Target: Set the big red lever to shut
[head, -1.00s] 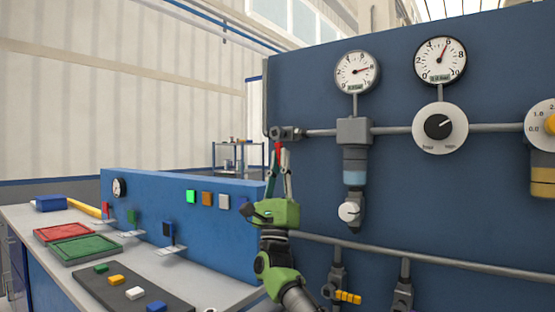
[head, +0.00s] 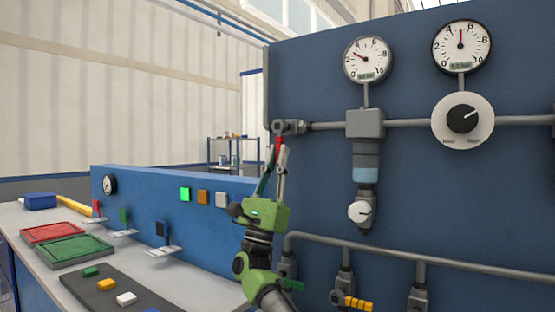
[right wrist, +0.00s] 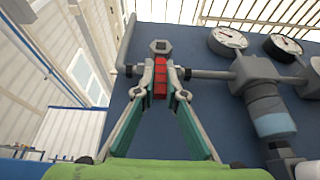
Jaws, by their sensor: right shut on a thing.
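The big red lever (head: 278,142) hangs down from a grey valve (head: 291,127) at the left end of the upper pipe on the blue panel. My right gripper (head: 278,150) reaches up to it from below, with its fingertips closed on the lever. In the right wrist view the red lever (right wrist: 160,76) lies between the two fingertips (right wrist: 160,84), below the valve's hexagonal end (right wrist: 160,46). The fingers hide part of the lever's sides. My left gripper is not in view.
A round gauge (head: 368,59) and a second gauge (head: 461,46) sit above the pipe, with a dial knob (head: 463,119) and a filter unit (head: 366,160). A lower pipe (head: 400,258) runs under them. A bench with a red tray (head: 52,234) and a green tray (head: 76,250) stands left.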

